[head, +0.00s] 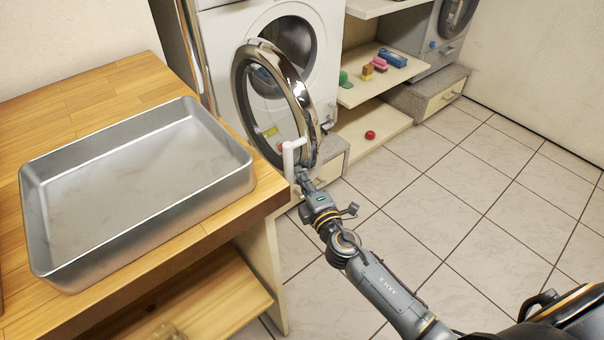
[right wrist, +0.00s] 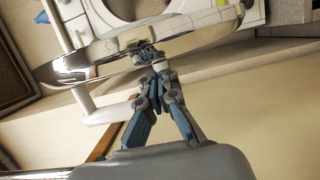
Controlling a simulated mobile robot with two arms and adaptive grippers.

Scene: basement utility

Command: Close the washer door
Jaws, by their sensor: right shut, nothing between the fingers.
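The washer (head: 226,58) stands at the back, with its round door opening (head: 292,42) exposed. Its door (head: 302,92), a chrome ring with a clear middle, is swung open toward me. A white handle-like piece (head: 291,158) is at the door's lower edge. My right gripper (head: 301,172) is shut and empty beside that lower edge. In the right wrist view, the closed fingertips (right wrist: 150,60) are right at the chrome door rim (right wrist: 205,38), next to the white piece (right wrist: 112,113). I cannot tell whether they touch the rim. My left gripper is out of view.
A wooden counter (head: 90,85) with a grey metal tray (head: 240,181) fills the left, its corner close to the door. Shelves (head: 362,92) with small coloured items stand right of the washer. A red object (head: 370,134) lies on the lower shelf. Tiled floor (head: 440,210) at right is clear.

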